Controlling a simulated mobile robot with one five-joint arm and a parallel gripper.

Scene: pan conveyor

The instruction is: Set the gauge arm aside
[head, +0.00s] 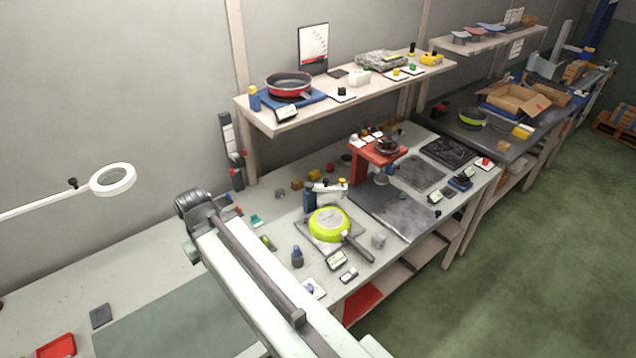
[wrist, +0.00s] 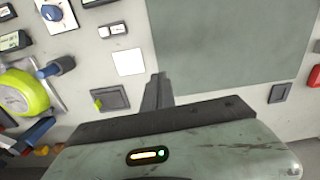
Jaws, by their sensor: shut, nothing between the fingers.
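A lime-green pan (head: 331,222) lies on a pale square plate on the workbench, its dark handle (head: 358,248) pointing to the lower right. A pale device with a dark blue block (head: 309,199) stands just behind the pan; I cannot tell whether it is the gauge arm. A red stand (head: 376,153) with a round dark piece on top is farther back. The lime-green pan also shows at the left edge of the wrist view (wrist: 30,92). My gripper (wrist: 158,80) shows in the wrist view, shut and empty, above the bench and apart from the pan. The head view does not show its fingers.
A grey-green mat (wrist: 225,45) lies beyond my gripper, with small dark squares and a white card (wrist: 128,62) around it. A shelf (head: 350,95) with a red pan (head: 289,84) overhangs the bench. A ring lamp (head: 113,180) stands at left. Several small items crowd the bench.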

